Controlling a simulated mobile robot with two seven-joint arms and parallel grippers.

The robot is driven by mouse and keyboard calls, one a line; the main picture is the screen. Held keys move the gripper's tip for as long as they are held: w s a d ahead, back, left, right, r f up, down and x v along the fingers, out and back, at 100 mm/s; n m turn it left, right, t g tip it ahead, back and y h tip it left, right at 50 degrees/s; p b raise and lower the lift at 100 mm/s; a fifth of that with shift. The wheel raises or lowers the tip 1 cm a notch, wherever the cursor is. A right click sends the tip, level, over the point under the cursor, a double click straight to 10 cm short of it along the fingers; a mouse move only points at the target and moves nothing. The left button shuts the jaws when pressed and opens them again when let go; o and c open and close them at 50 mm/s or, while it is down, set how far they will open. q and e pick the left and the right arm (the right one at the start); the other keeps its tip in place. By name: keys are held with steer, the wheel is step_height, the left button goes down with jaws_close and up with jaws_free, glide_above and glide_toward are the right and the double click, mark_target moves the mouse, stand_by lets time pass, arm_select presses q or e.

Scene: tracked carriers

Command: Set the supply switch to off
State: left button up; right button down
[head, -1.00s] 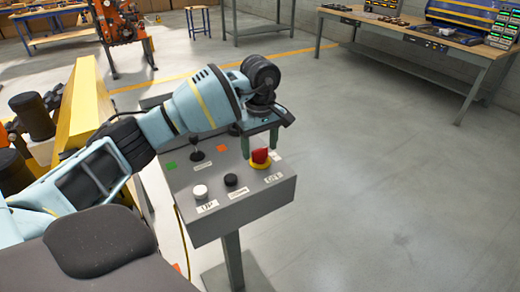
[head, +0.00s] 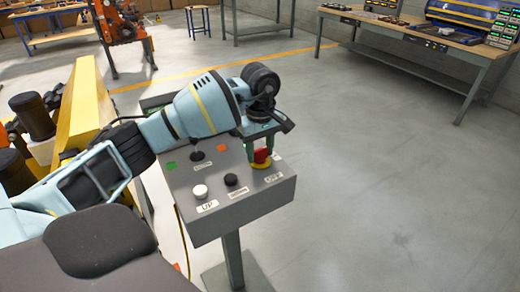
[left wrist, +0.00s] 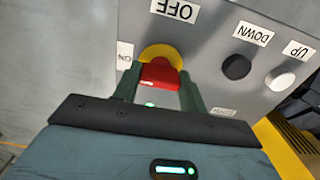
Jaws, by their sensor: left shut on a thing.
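The supply switch is a red handle (head: 262,155) on a yellow round base at the right side of the grey control box. My left gripper (head: 260,148) is over it, with its green fingers on either side of the handle. In the left wrist view the red handle (left wrist: 160,75) sits between the fingers, and my left gripper (left wrist: 160,95) is shut on it. An OFF label (left wrist: 174,9) lies beyond the yellow base (left wrist: 161,54), and an ON label (left wrist: 125,56) lies to its left. I cannot tell exactly which label the handle points at. My right gripper is not in view.
A workbench (head: 440,45) stands at the back right. The floor to the right is clear.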

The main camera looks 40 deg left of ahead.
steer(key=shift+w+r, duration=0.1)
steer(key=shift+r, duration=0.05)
arm_select(q)
steer(key=n+p, duration=0.2)
steer(key=n, duration=0.3)
steer(key=shift+r, duration=0.2)
steer(key=n+p, duration=0.1)
steer(key=n, duration=0.3)
steer(key=shift+n+p, duration=0.3)
steer(key=shift+p, duration=0.1)
steer(key=n+p, duration=0.1)
steer(key=n, duration=0.4)
steer(key=shift+p, duration=0.4)
steer(key=shift+f+n+p, duration=0.1)
steer(key=shift+n+p, duration=0.25)
steer(key=shift+n, duration=1.15)
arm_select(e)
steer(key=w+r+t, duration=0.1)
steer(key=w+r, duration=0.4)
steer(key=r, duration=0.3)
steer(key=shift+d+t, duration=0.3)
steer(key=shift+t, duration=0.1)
arm_select(q)
steer(key=shift+f, duration=0.15)
